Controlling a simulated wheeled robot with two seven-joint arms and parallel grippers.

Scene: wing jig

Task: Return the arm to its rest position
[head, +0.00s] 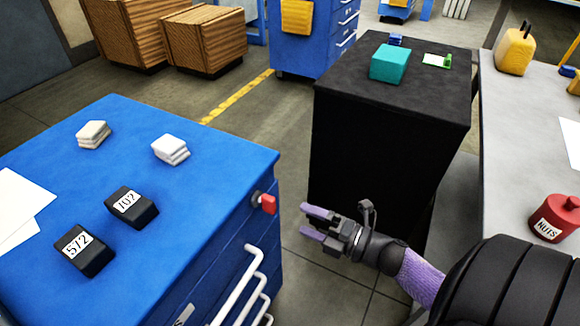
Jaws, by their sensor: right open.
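My right gripper (314,222) is open and empty, its two purple fingers pointing left. It is in the gap between the blue cabinet (215,148) on the left and the black stand (395,140) on the right, and appears apart from both. My right arm comes in from the lower right corner, past the grey bench. My left arm and gripper do not show.
On the blue cabinet lie black boxes marked 702 (132,207) and 572 (84,250), white blocks (171,149) and paper. A red part (268,203) projects from its side near my gripper. A teal box (390,62) sits on the stand. A red NUTS can (554,219) stands on the bench.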

